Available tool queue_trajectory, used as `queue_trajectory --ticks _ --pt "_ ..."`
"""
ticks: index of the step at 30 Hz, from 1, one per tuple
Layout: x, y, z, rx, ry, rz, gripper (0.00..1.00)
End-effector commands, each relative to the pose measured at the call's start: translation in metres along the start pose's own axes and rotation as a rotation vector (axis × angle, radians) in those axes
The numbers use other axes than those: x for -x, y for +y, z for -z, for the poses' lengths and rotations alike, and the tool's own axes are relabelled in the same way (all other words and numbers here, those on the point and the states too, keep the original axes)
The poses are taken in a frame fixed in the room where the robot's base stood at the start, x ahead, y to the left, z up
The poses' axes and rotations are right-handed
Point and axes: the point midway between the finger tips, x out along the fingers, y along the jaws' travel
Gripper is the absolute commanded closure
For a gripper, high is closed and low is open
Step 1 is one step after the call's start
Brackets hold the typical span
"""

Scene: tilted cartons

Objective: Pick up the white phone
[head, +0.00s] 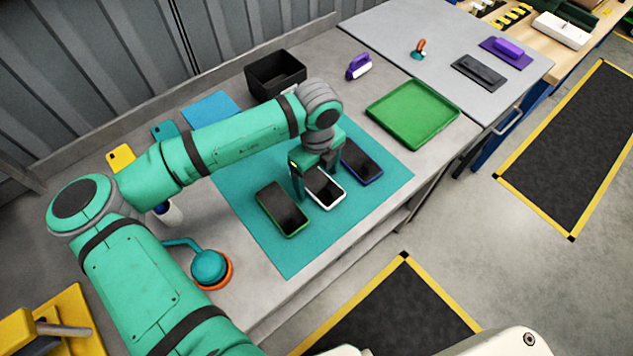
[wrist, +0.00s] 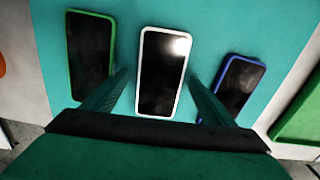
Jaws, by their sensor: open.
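The white phone (head: 324,189) lies face up on the teal mat (head: 286,256), between two other phones. Its dark screen and white rim also show in the wrist view (wrist: 162,73). My gripper (head: 312,178) is over the white phone's far part in the head view, which it partly hides. In the wrist view my open fingers (wrist: 158,90) stand on either side of the white phone, with nothing held between them. Whether the fingertips are at the phone's height I cannot tell.
A green-rimmed phone (head: 282,208) lies to the left and a blue-rimmed phone (head: 362,162) to the right, both close to my fingers. A green tray (head: 413,112), a black bin (head: 275,75) and a purple-handled brush (head: 359,66) stand farther back. The mat's front is clear.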

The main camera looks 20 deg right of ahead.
Motion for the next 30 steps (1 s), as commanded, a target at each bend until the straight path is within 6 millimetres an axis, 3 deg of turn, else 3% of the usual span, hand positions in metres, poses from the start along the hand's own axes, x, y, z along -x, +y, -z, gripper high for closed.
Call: queue_trajectory --ticks 1,7,20,25,30 --pt "0.000 0.000 0.000 0.000 0.000 0.000 0.24" --pt "0.000 0.000 0.000 0.000 0.000 0.000 0.72" --pt "0.008 -0.001 0.000 0.000 0.000 0.003 0.72" --pt "0.031 -0.001 0.000 0.000 -0.001 0.003 0.72" --pt "0.066 0.023 0.016 -0.001 -0.002 0.003 0.72"
